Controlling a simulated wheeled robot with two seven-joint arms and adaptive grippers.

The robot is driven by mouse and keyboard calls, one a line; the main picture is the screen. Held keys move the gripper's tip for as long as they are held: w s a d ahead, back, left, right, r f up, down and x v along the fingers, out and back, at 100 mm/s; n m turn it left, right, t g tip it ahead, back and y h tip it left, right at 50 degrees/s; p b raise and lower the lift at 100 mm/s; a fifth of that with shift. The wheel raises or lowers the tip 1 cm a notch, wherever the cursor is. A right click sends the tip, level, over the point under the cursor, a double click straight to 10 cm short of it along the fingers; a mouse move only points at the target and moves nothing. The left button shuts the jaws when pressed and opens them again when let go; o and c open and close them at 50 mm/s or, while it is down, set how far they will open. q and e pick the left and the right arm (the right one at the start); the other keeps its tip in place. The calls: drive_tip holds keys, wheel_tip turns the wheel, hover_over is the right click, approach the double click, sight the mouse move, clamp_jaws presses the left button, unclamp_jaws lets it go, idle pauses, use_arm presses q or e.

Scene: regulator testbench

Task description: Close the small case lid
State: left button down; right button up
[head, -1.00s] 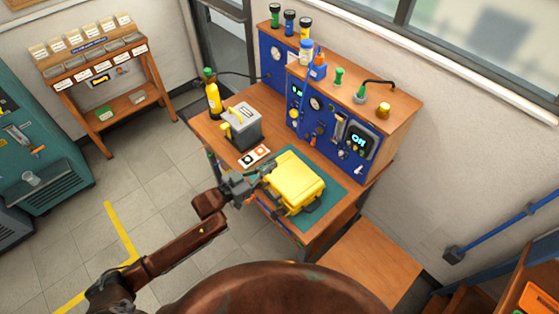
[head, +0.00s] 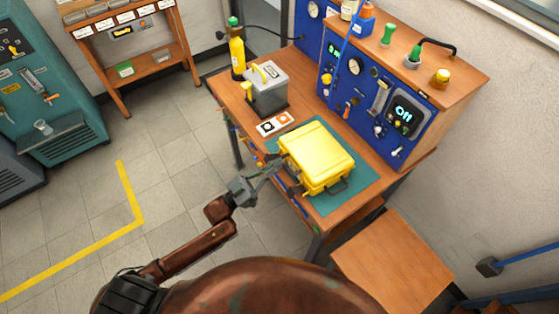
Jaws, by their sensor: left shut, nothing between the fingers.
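The small yellow case (head: 316,158) sits on the green mat (head: 352,200) near the front of the wooden bench. Its lid looks down over the body; whether it is latched I cannot tell. A dark handle shows at its lower right side. My left gripper (head: 272,170) is shut and empty, just left of the case at the bench's front edge. A small gap seems to lie between its fingertips and the case. My right gripper is not in view.
A grey box with a yellow handle (head: 267,92) and a yellow bottle (head: 237,55) stand at the bench's back left. A card with two round marks (head: 275,124) lies nearby. A blue instrument panel (head: 362,95) rises behind the case. A wooden stool or low table (head: 392,262) stands at right.

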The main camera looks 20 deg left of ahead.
use_arm(q)
drive_tip(key=shift+f, duration=0.4)
drive_tip(key=shift+s+f, duration=0.1)
drive_tip(key=shift+f, duration=0.15)
drive_tip(key=v, duration=1.1)
drive_tip(key=shift+s+a+r, duration=0.25)
drive_tip(key=shift+a, duration=0.15)
